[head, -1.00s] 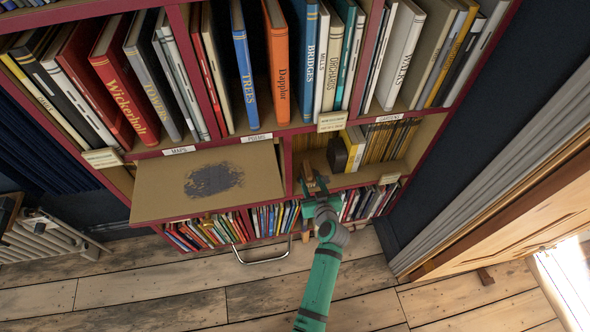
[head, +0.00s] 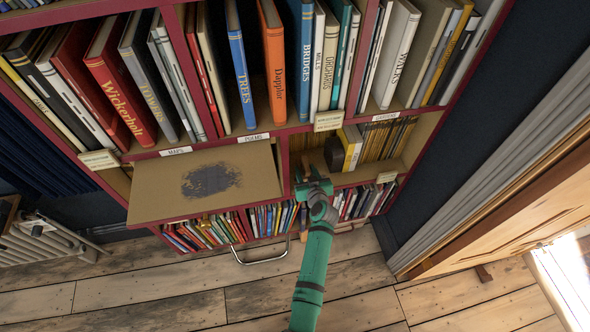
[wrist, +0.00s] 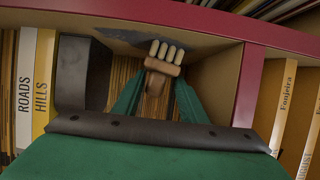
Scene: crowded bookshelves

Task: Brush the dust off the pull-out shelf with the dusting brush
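The dusting brush (wrist: 164,68) has a wooden block, pale bristle tufts and a short handle, and sits in the small compartment. It is small and partly hidden by my gripper in the head view. My gripper (wrist: 162,92) reaches into the compartment with a finger on either side of the brush handle. A gap seems to show beside the handle; whether the fingers touch the block is unclear. My gripper also shows in the head view (head: 312,183). The pull-out shelf (head: 160,198) is drawn out to the left, with a dark dust patch (head: 211,180) on it.
A yellow book (head: 350,147) and a dark object (head: 334,153) stand in the same compartment, close to my gripper. A red upright (wrist: 250,85) borders it. A metal handle (head: 262,260) juts out below the pull-out shelf. The wooden floor in front is clear.

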